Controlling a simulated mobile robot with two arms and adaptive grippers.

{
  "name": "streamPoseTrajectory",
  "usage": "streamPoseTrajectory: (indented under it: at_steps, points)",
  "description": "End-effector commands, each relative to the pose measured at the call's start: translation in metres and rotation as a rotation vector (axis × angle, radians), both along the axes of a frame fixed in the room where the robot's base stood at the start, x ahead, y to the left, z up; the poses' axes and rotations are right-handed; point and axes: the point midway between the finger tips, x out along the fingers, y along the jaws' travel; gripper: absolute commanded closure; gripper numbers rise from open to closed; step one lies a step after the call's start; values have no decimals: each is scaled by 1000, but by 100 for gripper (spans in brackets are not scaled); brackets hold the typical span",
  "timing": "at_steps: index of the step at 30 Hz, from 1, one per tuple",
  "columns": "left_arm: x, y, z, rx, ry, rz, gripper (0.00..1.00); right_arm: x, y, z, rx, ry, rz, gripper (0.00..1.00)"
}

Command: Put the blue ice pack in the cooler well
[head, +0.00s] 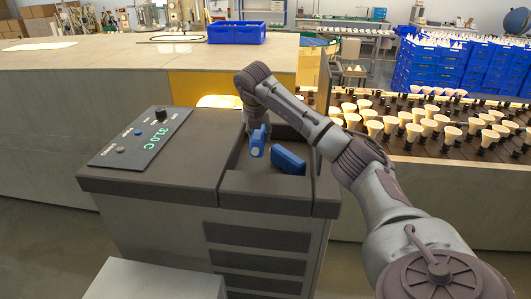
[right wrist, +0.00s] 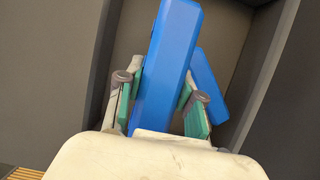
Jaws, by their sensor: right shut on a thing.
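My right gripper (head: 258,128) is shut on a blue ice pack (head: 257,146) and holds it over the open cooler well (head: 236,176) in the dark cabinet top. In the right wrist view, the held ice pack (right wrist: 163,65) stands between the two fingers of the right gripper (right wrist: 160,85), with green pads at its sides. A second blue ice pack (head: 288,160) is in the right part of the well, leaning on its wall; it also shows behind the right finger in the wrist view (right wrist: 207,80). My left gripper is not in view.
The cabinet has a sloped control panel (head: 140,140) with a green 31.0 C display and black knob, left of the well. A wooden bench (head: 130,60) with a blue bin (head: 236,33) is behind. Racked bulbs (head: 430,125) and stacked blue crates (head: 450,68) stand right.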

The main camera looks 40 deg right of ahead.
Motion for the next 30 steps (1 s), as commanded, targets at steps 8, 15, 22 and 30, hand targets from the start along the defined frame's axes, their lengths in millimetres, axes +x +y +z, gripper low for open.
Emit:
streamPoseTrajectory:
  at_steps: [8,15,22,30]
  points:
    - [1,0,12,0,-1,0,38,0,-1,-37,-1,0,-1,100]
    - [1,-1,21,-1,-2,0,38,-1,-1,-63,-1,2,-2,100]
    - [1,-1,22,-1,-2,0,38,0,-1,-75,0,-3,-2,100]
    - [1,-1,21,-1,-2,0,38,0,-1,-77,0,0,-1,53]
